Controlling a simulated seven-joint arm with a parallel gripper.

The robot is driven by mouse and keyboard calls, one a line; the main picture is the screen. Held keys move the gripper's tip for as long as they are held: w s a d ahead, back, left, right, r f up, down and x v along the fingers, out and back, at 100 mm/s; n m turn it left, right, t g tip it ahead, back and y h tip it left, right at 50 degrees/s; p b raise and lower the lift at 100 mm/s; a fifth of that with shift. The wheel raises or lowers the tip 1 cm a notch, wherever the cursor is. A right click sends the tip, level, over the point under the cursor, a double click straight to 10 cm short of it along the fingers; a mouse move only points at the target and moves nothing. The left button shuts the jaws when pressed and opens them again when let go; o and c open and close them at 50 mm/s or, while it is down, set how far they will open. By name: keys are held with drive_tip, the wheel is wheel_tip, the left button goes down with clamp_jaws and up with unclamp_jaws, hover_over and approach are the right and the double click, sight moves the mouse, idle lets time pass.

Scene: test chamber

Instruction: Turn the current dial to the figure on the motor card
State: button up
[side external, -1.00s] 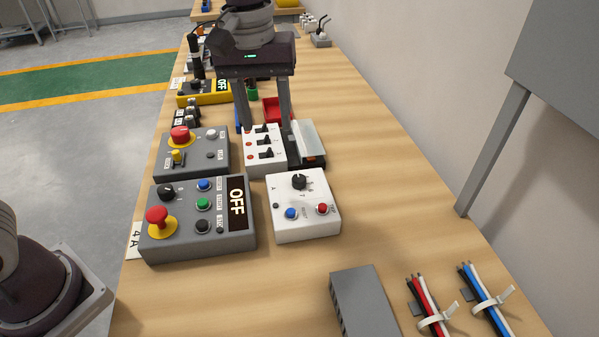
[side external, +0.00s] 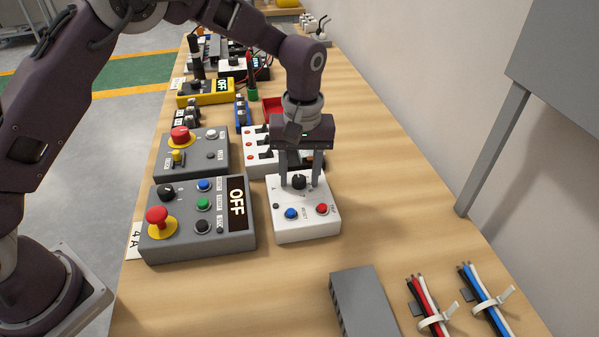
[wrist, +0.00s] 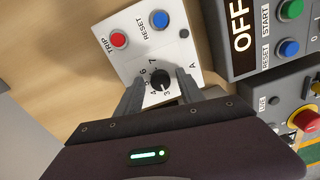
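The current dial is a black knob (side external: 299,181) on a white relay box (side external: 305,228), with figures 3 to 7 around it. In the wrist view the knob (wrist: 160,79) carries a small pale mark, which appears to be on the side of the 3; the exact reading is hard to tell. The motor card (side external: 134,242), reading "4 A", lies by the left of the grey control box, partly hidden under it. My gripper (side external: 300,183) is over the relay box pointing down, open, one finger on each side of the knob, with gaps showing in the wrist view (wrist: 159,84).
The relay box has a blue reset button (side external: 291,213) and a red trip button (side external: 322,208). A grey control box (side external: 222,246) with an OFF sign stands close on the left. A white switch box (side external: 256,165) stands behind.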

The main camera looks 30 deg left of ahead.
clamp_jaws()
drive_tip(key=shift+m, duration=0.3)
drive_tip(key=m, duration=0.3)
drive_tip(key=shift+m, duration=2.5)
drive_tip(key=shift+o, duration=1.1)
unclamp_jaws()
